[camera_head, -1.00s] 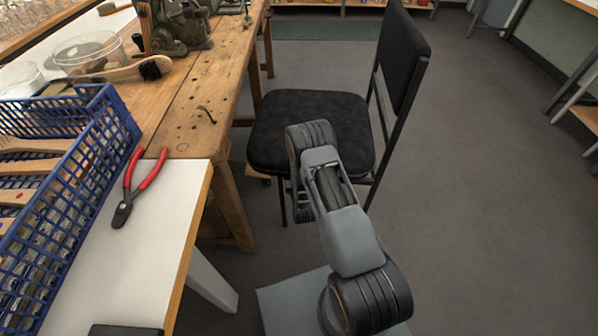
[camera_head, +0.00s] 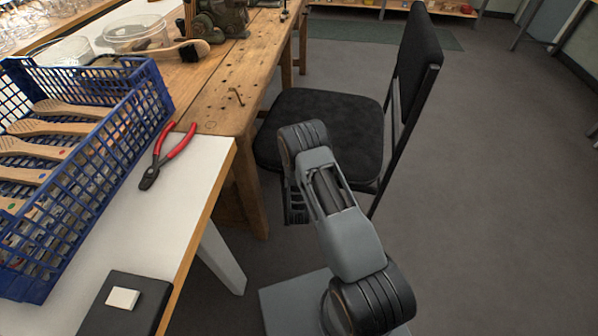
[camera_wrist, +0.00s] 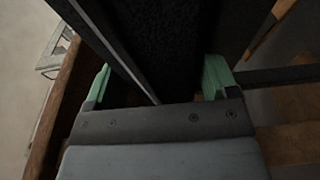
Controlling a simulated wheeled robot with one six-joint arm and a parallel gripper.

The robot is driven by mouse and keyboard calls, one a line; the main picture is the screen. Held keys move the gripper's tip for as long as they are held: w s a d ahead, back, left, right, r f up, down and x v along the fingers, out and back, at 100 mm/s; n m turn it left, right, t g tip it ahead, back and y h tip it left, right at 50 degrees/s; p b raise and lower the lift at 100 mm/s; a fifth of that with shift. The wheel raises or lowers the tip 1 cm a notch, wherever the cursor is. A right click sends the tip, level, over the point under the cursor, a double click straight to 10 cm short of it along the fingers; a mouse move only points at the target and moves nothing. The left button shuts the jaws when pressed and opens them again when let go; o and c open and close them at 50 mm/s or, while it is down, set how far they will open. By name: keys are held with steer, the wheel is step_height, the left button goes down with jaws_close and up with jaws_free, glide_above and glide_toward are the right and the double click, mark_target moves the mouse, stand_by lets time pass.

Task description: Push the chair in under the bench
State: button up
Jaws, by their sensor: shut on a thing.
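The black chair (camera_head: 330,115), with padded seat and upright back (camera_head: 415,60), stands on the floor at the right side of the wooden bench (camera_head: 225,95). The seat's left edge is close beside the bench's front edge and leg; I cannot tell how far it reaches under the top. My arm comes up from the bottom and covers the seat's near corner. In the wrist view my gripper (camera_wrist: 157,82) has its green-tipped fingers on both sides of a dark part of the chair (camera_wrist: 165,45), shut on it. In the head view my gripper is mostly hidden under the arm.
A vise (camera_head: 215,18) sits on the bench. The floor (camera_head: 490,190) at right is clear.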

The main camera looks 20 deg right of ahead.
steer(key=shift+a, duration=0.15)
steer(key=o, duration=1.6)
steer(key=shift+o, duration=0.8)
steer(key=p+v, duration=0.2)
steer(key=v, duration=1.1)
steer(key=shift+s, duration=0.4)
